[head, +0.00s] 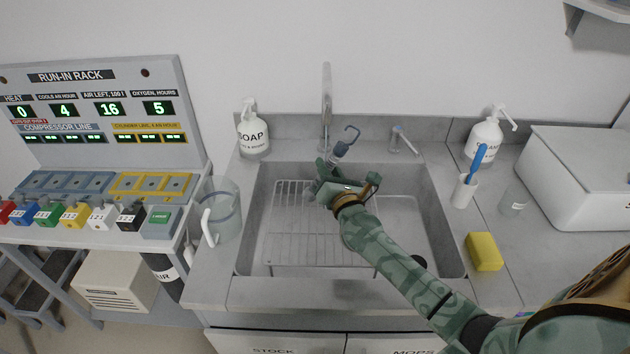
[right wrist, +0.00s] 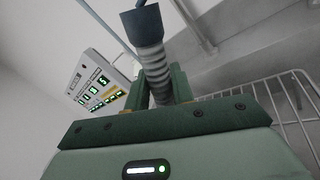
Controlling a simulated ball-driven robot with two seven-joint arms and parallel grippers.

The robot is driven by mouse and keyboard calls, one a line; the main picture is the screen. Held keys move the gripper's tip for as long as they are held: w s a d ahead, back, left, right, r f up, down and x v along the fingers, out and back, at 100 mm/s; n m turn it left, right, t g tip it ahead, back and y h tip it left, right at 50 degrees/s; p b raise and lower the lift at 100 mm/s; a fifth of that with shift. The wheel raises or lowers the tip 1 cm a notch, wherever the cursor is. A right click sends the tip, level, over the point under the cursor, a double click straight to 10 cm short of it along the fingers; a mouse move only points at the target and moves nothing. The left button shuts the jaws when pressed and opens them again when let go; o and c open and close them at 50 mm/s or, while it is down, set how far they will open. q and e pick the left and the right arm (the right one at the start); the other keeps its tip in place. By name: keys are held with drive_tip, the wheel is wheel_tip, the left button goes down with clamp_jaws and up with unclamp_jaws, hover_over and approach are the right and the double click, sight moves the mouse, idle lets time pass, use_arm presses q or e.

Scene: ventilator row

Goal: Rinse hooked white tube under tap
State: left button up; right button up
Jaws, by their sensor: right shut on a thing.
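My right gripper (head: 333,168) is over the sink, just in front of the tap (head: 327,105). It is shut on the tube, whose dark blue end and thin blue hook (head: 351,133) stick up beyond the fingers, right of the tap. In the right wrist view the tube (right wrist: 151,57) is pale, ribbed and roughly upright between the fingers, with a dark blue collar on top. The gripper hides its lower part in the head view. My left gripper is not in view.
The sink (head: 425,215) holds a wire rack (head: 300,237). A tap lever (head: 402,140) stands behind it. A soap bottle (head: 253,135) and clear jug (head: 222,215) are left; a yellow sponge (head: 484,252), brush cup (head: 465,191) and white box (head: 575,185) are right.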

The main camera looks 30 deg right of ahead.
drive_tip(key=shift+s, duration=0.1)
drive_tip(key=v, duration=0.7)
drive_tip(key=shift+s+a+r+p, duration=0.2)
drive_tip(key=shift+s+r+p, duration=0.15)
drive_tip(key=shift+s+p, duration=0.1)
idle(1.1)
drive_tip(key=s+a+r+p, duration=0.1)
drive_tip(key=s+r+p, duration=0.2)
drive_tip(key=s+r, duration=0.1)
drive_tip(key=shift+s+p, duration=0.35)
drive_tip(key=shift+s, duration=0.05)
